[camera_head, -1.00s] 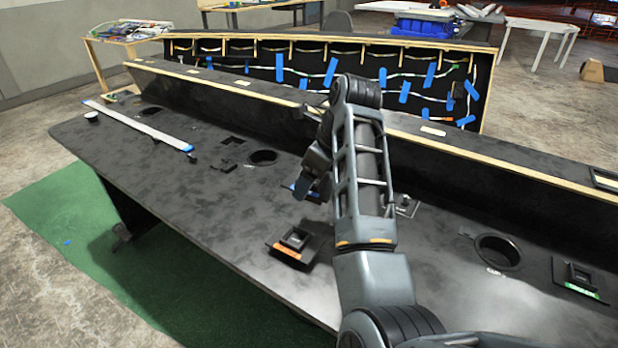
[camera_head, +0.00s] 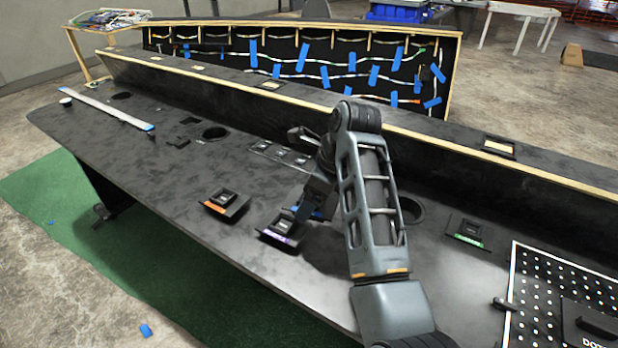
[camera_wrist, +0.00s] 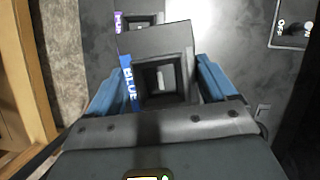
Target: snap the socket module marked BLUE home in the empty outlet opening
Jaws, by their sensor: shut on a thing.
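The socket module marked BLUE (camera_wrist: 162,78) is held between the blue finger pads of my gripper (camera_wrist: 160,85) in the wrist view. Its dark square face and blue label show. In the head view my gripper (camera_head: 308,208) is above the console top, just right of the purple-labelled module (camera_head: 280,230); my arm partly hides it. The purple-labelled module also shows beyond the held one in the wrist view (camera_wrist: 135,20). A dark-framed rectangular opening (camera_head: 498,147) with a pale inside lies on the upper ledge. I cannot tell whether it is the empty outlet opening.
An orange-labelled module (camera_head: 223,203) and a green-labelled one (camera_head: 468,233) sit on the console top (camera_head: 170,185). A perforated panel (camera_head: 540,290) lies at the right. A switch plate (camera_head: 280,153) and round holes are behind my gripper. The left front is fairly clear.

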